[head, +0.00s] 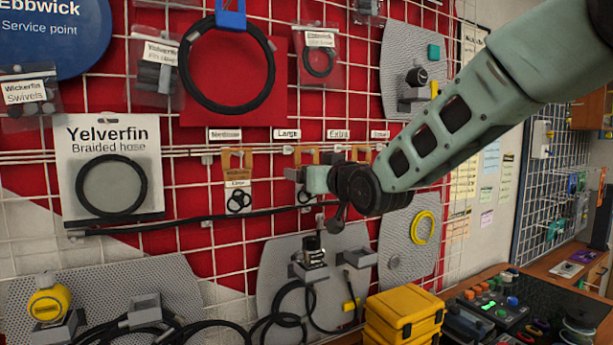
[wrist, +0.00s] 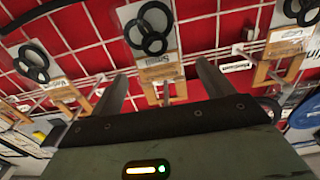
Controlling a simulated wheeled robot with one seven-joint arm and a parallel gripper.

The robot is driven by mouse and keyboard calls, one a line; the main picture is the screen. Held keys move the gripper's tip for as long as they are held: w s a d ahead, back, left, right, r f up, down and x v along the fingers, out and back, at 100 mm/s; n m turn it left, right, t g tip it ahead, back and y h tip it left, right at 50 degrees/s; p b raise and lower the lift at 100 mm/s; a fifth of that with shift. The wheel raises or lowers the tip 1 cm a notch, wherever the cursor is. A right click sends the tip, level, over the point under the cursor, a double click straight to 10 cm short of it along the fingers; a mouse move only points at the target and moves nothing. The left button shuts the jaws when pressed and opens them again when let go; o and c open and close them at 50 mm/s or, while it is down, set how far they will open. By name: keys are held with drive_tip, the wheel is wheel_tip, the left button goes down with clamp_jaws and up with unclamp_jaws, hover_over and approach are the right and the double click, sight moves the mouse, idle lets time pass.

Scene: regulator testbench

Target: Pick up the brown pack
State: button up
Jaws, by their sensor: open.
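Several small packs with brown headers and dark rings hang in a row on the red grid wall; which one is meant by the brown pack is unclear. In the head view one pack (head: 237,180) hangs left of my gripper (head: 304,174), and another pack's brown header (head: 306,153) shows behind it. In the wrist view a middle pack (wrist: 160,73) lies between the open fingers of my gripper (wrist: 162,72), with no clear contact. One pack (wrist: 42,65) hangs to its left and one (wrist: 288,42) to its right.
A braided hose pack (head: 110,168) hangs at left, and a large hose coil (head: 186,65) above. A black rod (head: 200,223) runs below the row. A yellow case (head: 405,310) stands below right, beside a bench with tools. Hoses and fittings hang on grey panels below.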

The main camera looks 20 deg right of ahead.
drive_tip(key=shift+w+a+p, duration=0.15)
drive_tip(key=shift+w+p, duration=0.15)
drive_tip(key=shift+w, duration=0.4)
drive_tip(key=shift+w+a+p, duration=0.1)
drive_tip(key=shift+w+p, duration=0.15)
drive_tip(key=shift+w, duration=0.45)
drive_tip(key=c, duration=1.1)
drive_tip(key=shift+o, duration=0.2)
drive_tip(key=shift+r, duration=0.15)
drive_tip(key=shift+r+b, duration=0.6)
drive_tip(key=shift+b, duration=0.2)
drive_tip(key=s+d, duration=0.1)
drive_tip(key=s, duration=0.8)
drive_tip(key=s+d, duration=0.2)
drive_tip(key=s, duration=0.6)
drive_tip(key=shift+s+d, duration=0.25)
drive_tip(key=shift+s, duration=0.15)
